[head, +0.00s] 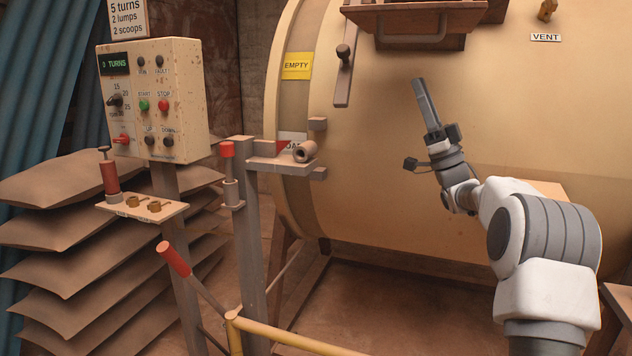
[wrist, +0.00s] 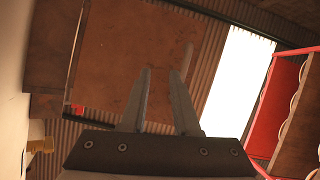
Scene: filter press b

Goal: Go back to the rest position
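My gripper (head: 420,88) is raised in front of the large cream drum, its fingers pointing up and slightly left. In the head view the fingers overlap, seen nearly side-on. In the wrist view my gripper (wrist: 166,72) shows two fingers with a gap between them and nothing held. My arm rises from the lower right of the head view.
The cream drum (head: 400,150) fills the back, with a hatch ledge (head: 415,20) above my gripper. A control box (head: 155,100), a post with a red-tipped lever (head: 173,258) and a yellow rail (head: 285,338) stand left. Stacked sacks (head: 50,250) are far left. A red frame (wrist: 262,110) shows in the wrist view.

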